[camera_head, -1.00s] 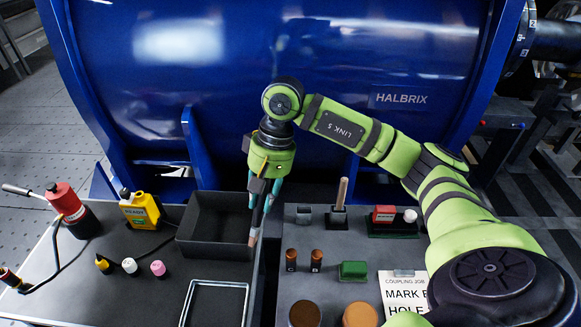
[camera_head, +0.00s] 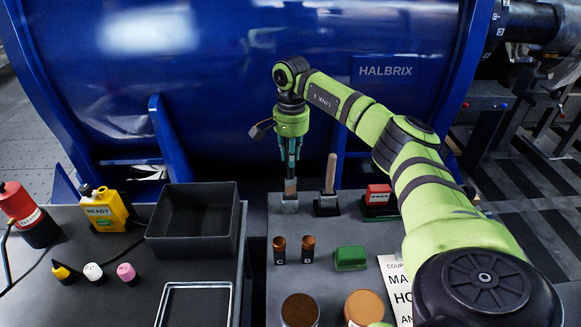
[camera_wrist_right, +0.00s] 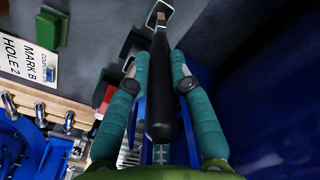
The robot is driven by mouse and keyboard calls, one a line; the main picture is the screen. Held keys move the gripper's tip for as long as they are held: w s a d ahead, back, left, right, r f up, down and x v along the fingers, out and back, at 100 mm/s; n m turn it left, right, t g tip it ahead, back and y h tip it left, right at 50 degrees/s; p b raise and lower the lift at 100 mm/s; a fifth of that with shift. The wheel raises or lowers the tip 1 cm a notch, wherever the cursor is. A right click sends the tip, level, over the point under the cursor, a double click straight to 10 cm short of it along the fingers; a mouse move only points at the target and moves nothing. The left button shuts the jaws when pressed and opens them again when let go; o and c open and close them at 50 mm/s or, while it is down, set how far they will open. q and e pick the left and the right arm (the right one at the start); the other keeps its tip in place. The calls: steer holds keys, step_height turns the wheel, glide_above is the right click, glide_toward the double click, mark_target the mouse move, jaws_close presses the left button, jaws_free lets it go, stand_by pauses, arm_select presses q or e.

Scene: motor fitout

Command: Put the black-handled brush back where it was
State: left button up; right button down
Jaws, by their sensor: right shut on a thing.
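My right gripper (camera_head: 291,163) points down at the back of the right-hand bench and is shut on the black-handled brush. In the wrist view the brush's black handle (camera_wrist_right: 162,95) lies between the two teal fingers (camera_wrist_right: 162,88). The brush's lower end (camera_head: 290,187) is at the small grey holder (camera_head: 290,203); I cannot tell whether it is inside or just above. The holder also shows at the top of the wrist view (camera_wrist_right: 159,13). A wooden-handled tool (camera_head: 330,174) stands upright in a dark holder just to the right. My left gripper is not in view.
A red block (camera_head: 378,194) on a dark stand, a green block (camera_head: 350,258), two small brown cylinders and two round tins share the right bench. A black open tray (camera_head: 192,238) stands on the left bench. The blue drum (camera_head: 250,80) rises close behind.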

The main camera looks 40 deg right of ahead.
mark_target(290, 178)
steer(key=shift+f, duration=0.65)
step_height(290, 178, down, 3)
steer(key=shift+f, duration=0.1)
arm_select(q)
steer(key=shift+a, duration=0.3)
